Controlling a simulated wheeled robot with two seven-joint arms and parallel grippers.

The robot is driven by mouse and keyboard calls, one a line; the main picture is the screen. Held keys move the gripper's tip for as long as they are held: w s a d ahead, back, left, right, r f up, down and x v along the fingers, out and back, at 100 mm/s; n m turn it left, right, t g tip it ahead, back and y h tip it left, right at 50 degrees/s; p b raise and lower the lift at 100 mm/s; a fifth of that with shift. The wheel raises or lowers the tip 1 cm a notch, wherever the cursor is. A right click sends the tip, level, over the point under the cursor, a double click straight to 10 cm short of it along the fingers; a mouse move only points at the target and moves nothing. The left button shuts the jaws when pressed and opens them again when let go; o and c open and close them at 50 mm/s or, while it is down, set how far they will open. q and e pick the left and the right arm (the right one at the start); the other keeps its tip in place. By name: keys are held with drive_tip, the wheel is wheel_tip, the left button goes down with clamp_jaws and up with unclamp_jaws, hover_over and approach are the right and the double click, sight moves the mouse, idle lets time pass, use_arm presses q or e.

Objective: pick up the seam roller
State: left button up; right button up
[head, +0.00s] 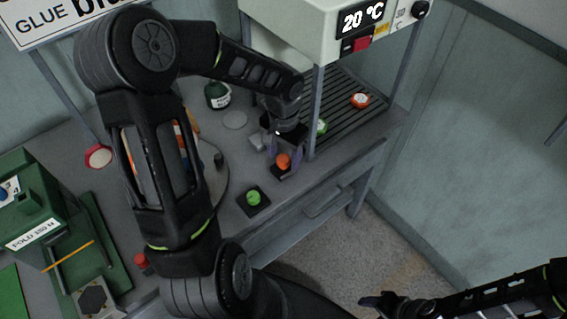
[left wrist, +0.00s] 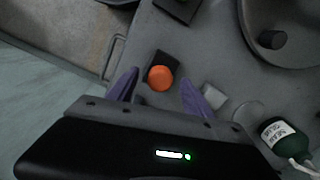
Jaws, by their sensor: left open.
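My left gripper (head: 284,158) is open above the grey bench, its purple fingers pointing down. Between and beyond the fingertips, in the left wrist view (left wrist: 160,76), is a round orange top (left wrist: 160,79) on a small black pad (left wrist: 163,60); the orange top also shows in the head view (head: 283,161). No contact between fingers and orange top is visible. No label or shape tells me for certain which thing is the seam roller. A small pale block (left wrist: 213,96) lies beside the right finger. My right gripper (head: 385,304) is low at the lower right, away from the bench.
A green knob on a black pad (head: 253,199) stands near the front edge. A dark green bottle (head: 217,95) stands behind. The press with its slatted bed (head: 345,108) is to the right; its post (head: 315,115) is close to my left gripper. A green machine (head: 40,215) is at left.

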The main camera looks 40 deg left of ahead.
use_arm(q)
drive_tip(key=shift+f, duration=0.95)
clamp_jaws()
idle(0.3)
